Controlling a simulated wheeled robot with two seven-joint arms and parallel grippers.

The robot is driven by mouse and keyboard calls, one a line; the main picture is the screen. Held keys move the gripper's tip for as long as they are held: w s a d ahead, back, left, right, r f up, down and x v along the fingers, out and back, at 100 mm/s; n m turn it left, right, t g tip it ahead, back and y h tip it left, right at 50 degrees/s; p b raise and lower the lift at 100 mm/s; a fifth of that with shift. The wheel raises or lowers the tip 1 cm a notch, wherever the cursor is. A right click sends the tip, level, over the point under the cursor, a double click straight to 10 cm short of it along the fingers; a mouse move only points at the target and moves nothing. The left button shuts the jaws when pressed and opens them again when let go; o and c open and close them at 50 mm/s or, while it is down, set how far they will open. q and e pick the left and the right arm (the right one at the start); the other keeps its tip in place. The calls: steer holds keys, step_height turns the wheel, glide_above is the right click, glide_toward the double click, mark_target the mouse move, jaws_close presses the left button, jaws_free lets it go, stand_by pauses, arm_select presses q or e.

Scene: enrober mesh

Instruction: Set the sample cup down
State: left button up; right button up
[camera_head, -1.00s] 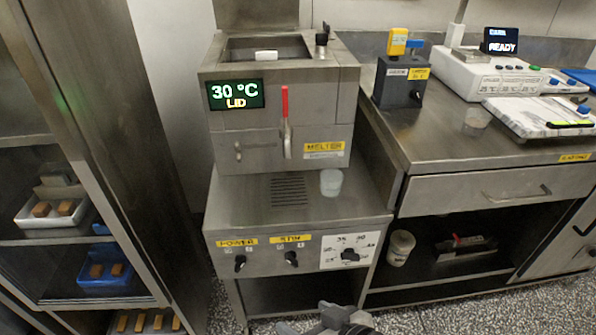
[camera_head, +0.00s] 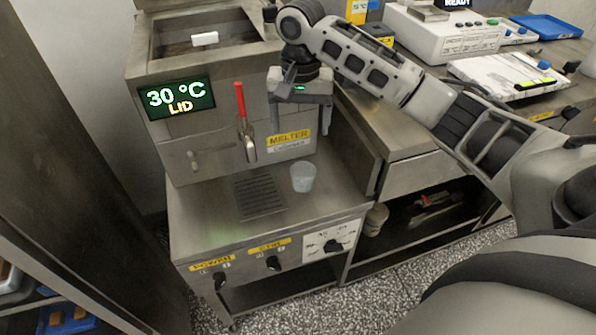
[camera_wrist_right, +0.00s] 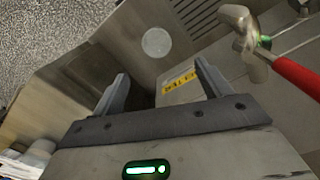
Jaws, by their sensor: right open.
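The sample cup (camera_head: 303,177), small, whitish and translucent, stands upright on the melter's steel shelf, right of the slotted drip grate (camera_head: 259,195). It also shows in the right wrist view as a pale round shape (camera_wrist_right: 157,42), beyond the fingertips. My right gripper (camera_head: 300,127) is open and empty, pointing down above the cup and clear of it. Its two spread fingers also show in the wrist view (camera_wrist_right: 161,74). My left gripper is not in view.
The melter (camera_head: 200,150) has a red-handled tap lever (camera_head: 241,105) left of my gripper and a display reading 30 °C LID. Control knobs (camera_head: 274,263) line its front. The shelf around the cup is clear.

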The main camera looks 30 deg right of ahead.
glide_above(303, 173)
steer(key=s+a, duration=0.2)
steer(key=f+b, duration=0.1)
steer(key=f, duration=0.9)
steer(key=shift+w, duration=0.2)
steer(key=shift+s+d+f, duration=0.15)
steer(key=shift+d+f, duration=0.05)
steer(key=shift+f, duration=1.15)
steer(key=shift+s+d+f, duration=0.1)
steer(key=shift+d+f, duration=0.05)
steer(key=shift+f, duration=1.15)
steer(key=c, duration=1.1)
steer(key=shift+r, duration=0.15)
